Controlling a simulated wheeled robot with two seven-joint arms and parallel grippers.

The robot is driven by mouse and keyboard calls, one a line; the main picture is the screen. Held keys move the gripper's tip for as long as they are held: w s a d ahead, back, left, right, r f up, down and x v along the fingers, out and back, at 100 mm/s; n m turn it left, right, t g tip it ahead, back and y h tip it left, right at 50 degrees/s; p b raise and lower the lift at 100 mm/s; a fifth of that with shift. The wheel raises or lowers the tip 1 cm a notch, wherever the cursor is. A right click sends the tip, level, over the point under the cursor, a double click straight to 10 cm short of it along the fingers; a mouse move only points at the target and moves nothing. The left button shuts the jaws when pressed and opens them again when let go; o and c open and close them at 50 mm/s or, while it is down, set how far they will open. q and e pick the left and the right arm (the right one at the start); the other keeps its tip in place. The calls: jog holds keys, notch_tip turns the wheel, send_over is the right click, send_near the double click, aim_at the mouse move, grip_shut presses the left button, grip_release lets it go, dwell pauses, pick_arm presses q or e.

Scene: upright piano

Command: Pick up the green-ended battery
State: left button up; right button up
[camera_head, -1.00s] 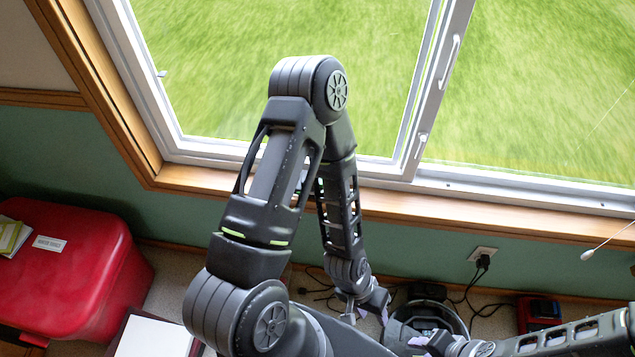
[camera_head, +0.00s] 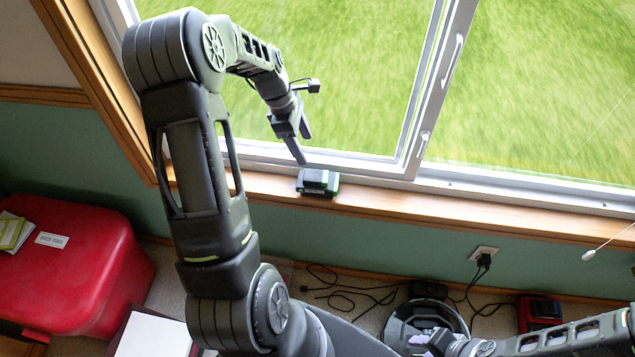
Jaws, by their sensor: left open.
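The battery (camera_head: 318,183) is a small dark block with green ends, lying on the wooden windowsill. My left gripper (camera_head: 305,150) is open and empty just above and behind the battery, pointing down at the sill. One fingertip comes close to the battery's back edge; I cannot tell whether it touches. My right gripper (camera_head: 430,343) is low at the bottom of the view, over a round black object on the floor. Its jaws are too small and partly cut off to judge.
The window frame (camera_head: 350,165) rises right behind the sill (camera_head: 400,198). A red chest (camera_head: 75,265) stands at left. The round black object (camera_head: 398,320), loose cables (camera_head: 345,293) and a red-and-black device (camera_head: 538,312) lie on the floor. The sill to the right is clear.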

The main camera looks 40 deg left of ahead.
pick_arm(q)
send_over(318, 175)
jog(key=s+a, duration=0.1)
jog(key=a, duration=0.1)
jog(key=shift+s+a+f+p+x, duration=0.1)
jog(key=shift+s+a+x, duration=0.1)
jog(key=shift+x, duration=0.9)
jog(key=shift+s+a+f+p+x, duration=0.1)
jog(key=shift+s+a+p+x, duration=0.1)
jog(key=shift+x, duration=0.85)
jog(key=shift+s+a+f+p+x, duration=0.1)
jog(key=shift+a+x, duration=0.1)
jog(key=shift+x, duration=0.9)
jog(key=shift+r, duration=0.1)
jog(key=p+x, duration=0.1)
jog(key=x, duration=0.4)
jog(key=shift+s+a, duration=0.1)
jog(key=shift+s, duration=0.05)
grip_shut()
